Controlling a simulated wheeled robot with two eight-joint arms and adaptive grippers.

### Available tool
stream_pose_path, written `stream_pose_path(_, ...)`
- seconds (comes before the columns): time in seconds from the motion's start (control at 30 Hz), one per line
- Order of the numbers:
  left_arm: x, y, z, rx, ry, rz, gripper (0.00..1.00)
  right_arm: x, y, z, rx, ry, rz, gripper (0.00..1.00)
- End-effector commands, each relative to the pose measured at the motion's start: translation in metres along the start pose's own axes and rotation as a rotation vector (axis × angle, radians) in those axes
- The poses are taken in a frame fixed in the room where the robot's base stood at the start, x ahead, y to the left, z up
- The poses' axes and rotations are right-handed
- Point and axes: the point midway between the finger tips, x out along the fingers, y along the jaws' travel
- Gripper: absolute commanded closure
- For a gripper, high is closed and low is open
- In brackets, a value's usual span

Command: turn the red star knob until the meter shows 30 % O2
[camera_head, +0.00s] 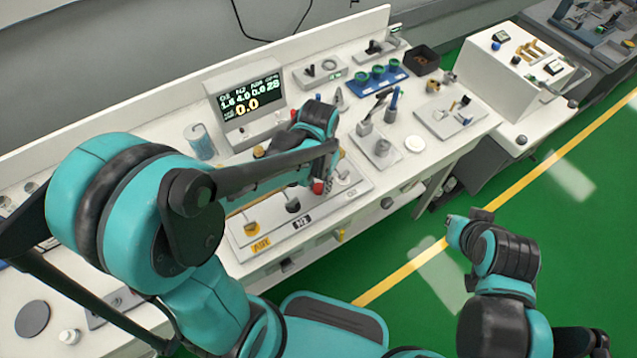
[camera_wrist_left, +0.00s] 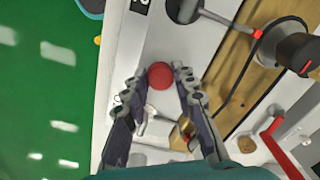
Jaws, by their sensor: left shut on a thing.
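The meter (camera_head: 249,100) is a dark screen on a white housing at the back of the bench. Its top row seems to read 1.6, 4.0, 0.0 and 28, with a yellow 0.0 below; the small labels are blurred. The red knob (camera_head: 318,187) shows below my left wrist, at the front of a pale panel. In the left wrist view a round red knob (camera_wrist_left: 160,75) sits between my left fingertips (camera_wrist_left: 158,84). The left gripper is shut on it; its star shape is not clear. My right arm is over the floor; its fingers cannot be made out.
The panel (camera_head: 240,247) has a black knob (camera_head: 292,207), a yellow AIR label (camera_head: 261,245) and an N2 label (camera_head: 302,222). A clear cylinder (camera_head: 201,141) stands left of the meter. A blue tray (camera_head: 377,78) and grey trays lie to the right. Green floor (camera_head: 380,270) is open in front.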

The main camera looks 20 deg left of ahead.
Motion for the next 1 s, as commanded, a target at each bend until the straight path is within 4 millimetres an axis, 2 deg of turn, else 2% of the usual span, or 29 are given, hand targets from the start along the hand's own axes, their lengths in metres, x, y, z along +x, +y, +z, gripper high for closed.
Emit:
stream_pose_path(0.43, -0.0001, -0.0004, -0.0001, 0.229, 0.0, 0.0, 1.0, -0.0018, 0.0, -0.0013, 0.0, 0.0, 0.0, 1.0)
stream_pose_path(0.97, 0.0001, -0.0004, -0.0001, 0.261, 0.0, 0.0, 1.0, -0.0019, 0.0, -0.0013, 0.0, 0.0, 0.0, 1.0)
stream_pose_path(1.0, 0.0001, -0.0004, -0.0001, 0.261, 0.0, 0.0, 0.71, -0.0019, 0.0, -0.0013, 0.0, 0.0, 0.0, 1.0)
